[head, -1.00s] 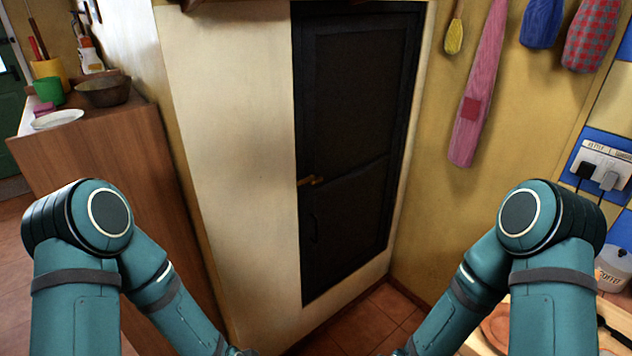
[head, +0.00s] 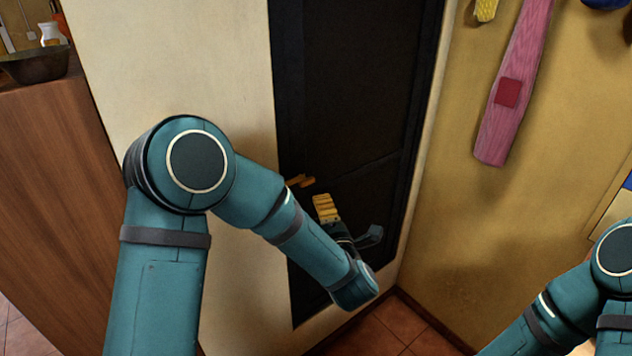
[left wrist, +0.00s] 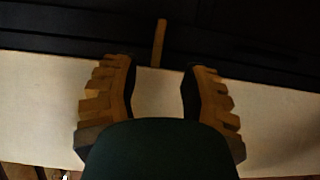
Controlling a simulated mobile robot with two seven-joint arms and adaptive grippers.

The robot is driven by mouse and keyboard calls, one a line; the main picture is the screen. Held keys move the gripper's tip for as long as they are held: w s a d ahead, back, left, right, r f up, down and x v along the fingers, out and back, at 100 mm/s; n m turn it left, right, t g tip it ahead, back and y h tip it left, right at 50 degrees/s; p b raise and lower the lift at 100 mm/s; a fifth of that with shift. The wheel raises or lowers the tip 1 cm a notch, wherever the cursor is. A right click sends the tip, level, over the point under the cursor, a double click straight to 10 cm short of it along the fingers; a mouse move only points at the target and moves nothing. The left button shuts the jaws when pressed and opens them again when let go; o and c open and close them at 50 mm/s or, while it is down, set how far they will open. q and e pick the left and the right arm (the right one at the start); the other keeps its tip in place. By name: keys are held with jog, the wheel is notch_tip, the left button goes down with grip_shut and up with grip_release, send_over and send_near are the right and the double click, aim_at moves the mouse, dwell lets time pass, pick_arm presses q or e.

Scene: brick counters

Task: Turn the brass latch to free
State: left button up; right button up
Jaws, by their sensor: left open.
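The brass latch (head: 300,181) is a small bar at the left side of the dark door (head: 350,90). In the left wrist view the latch (left wrist: 158,43) shows as a narrow upright bar, ahead of the gap between my fingers. My left gripper (head: 325,207) has yellow-padded fingers and is just right of and below the latch in the head view. In the left wrist view my left gripper (left wrist: 160,75) is open, its fingers wide apart and nothing between them. I see no contact with the latch. My right gripper is out of view; only its arm shows.
A cream wall (head: 180,70) borders the door on the left. A wooden cabinet (head: 50,190) with a bowl (head: 35,65) on it stands far left. Tiled floor (head: 385,325) lies below.

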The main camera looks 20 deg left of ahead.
aim_at(308, 183)
pick_arm(q)
jog(key=x, duration=1.2)
jog(key=shift+w+a+b, duration=0.2)
jog(key=shift+w+b, duration=0.1)
jog(key=shift+b, duration=0.05)
grip_shut()
